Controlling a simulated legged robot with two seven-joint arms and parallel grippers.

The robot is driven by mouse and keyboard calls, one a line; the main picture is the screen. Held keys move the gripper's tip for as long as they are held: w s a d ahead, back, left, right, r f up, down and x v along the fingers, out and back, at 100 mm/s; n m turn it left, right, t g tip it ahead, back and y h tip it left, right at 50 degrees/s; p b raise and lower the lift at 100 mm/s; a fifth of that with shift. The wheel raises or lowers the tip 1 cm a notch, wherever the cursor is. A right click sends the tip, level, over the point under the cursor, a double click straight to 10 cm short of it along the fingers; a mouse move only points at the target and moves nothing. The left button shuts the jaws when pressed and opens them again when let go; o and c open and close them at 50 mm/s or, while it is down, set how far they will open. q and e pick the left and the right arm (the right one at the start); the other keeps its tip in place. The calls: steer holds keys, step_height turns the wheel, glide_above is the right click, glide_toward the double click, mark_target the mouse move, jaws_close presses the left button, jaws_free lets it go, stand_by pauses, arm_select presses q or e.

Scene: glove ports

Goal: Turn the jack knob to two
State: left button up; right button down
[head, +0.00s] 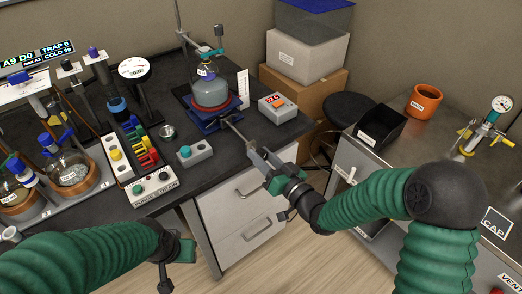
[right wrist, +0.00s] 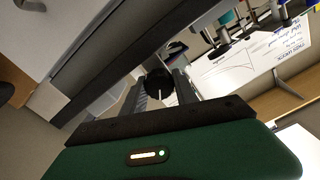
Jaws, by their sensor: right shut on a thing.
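The blue lab jack (head: 215,122) stands on the dark bench, under a red-rimmed base that carries a round glass flask (head: 210,91). A thin metal rod (head: 238,131) runs from the jack's front towards my right gripper (head: 262,162). In the right wrist view the round black jack knob (right wrist: 158,86), with a pale line on its face, sits between the fingers of my right gripper (right wrist: 160,92), which is shut on it. In the head view the fingers mostly hide the knob. The knob's number marks cannot be read. My left gripper (head: 178,251) is low in front of the bench; its jaws are unclear.
A box with a red display (head: 277,108) stands right of the jack. A grey box with a teal button (head: 194,152) and a coloured rack (head: 140,148) stand left. Bench drawers (head: 240,210) lie below my right gripper. A side counter holds a black bin (head: 381,125).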

steer(key=m+p, duration=0.3)
steer(key=m, duration=0.1)
steer(key=shift+m, duration=0.3)
steer(key=m+p, duration=0.2)
steer(key=m, duration=0.1)
steer(key=shift+s+d+f+m+p, duration=0.1)
steer(key=shift+m+p, duration=0.2)
steer(key=shift+m, duration=0.1)
steer(key=m+p, duration=0.2)
steer(key=m, duration=0.1)
steer(key=shift+f+m, duration=0.1)
steer(key=shift+m, duration=0.2)
steer(key=m+p, duration=0.1)
steer(key=m, duration=0.2)
steer(key=shift+f+m, duration=0.15)
steer(key=shift+m, duration=0.15)
steer(key=m+p, duration=0.1)
steer(key=m, duration=0.2)
steer(key=shift+f+m, duration=0.1)
steer(key=shift+m, duration=0.2)
steer(key=m, duration=0.2)
steer(key=shift+f+m, duration=0.1)
steer(key=shift+m, duration=0.3)
steer(key=m, duration=0.3)
steer(key=shift+f+b, duration=0.1)
steer(key=shift+b, duration=0.25)
steer(key=shift+s+m+b, duration=0.1)
steer(key=shift+m+b, duration=0.45)
steer(key=shift+m, duration=1.35)
